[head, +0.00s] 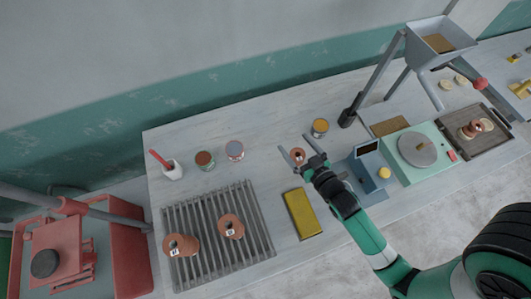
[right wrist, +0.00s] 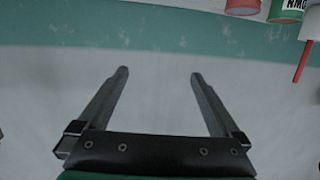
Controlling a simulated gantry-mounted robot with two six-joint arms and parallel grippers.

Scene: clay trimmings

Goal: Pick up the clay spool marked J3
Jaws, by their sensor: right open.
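Two terracotta-coloured clay spools, a left one (head: 181,246) and a right one (head: 231,227), stand on a slatted metal rack (head: 256,247) in the head view. Each has a small white tag, too small to read surely. Another spool (head: 298,155) shows by my right gripper (head: 296,145), partly hidden by the fingers; no tag is readable. I cannot tell whether they touch. My right gripper is open, and the right wrist view shows nothing between its fingers (right wrist: 158,75). One more spool (head: 474,128) lies on the dark tray (head: 492,143) at far right. My left gripper is out of view.
Cans (head: 204,160) and a white cup with a red-handled tool (head: 172,170) stand behind the rack. A yellow block (head: 303,214) lies right of it. A blue device (head: 366,177), green scale (head: 436,166) and hopper stand (head: 429,87) crowd the right side.

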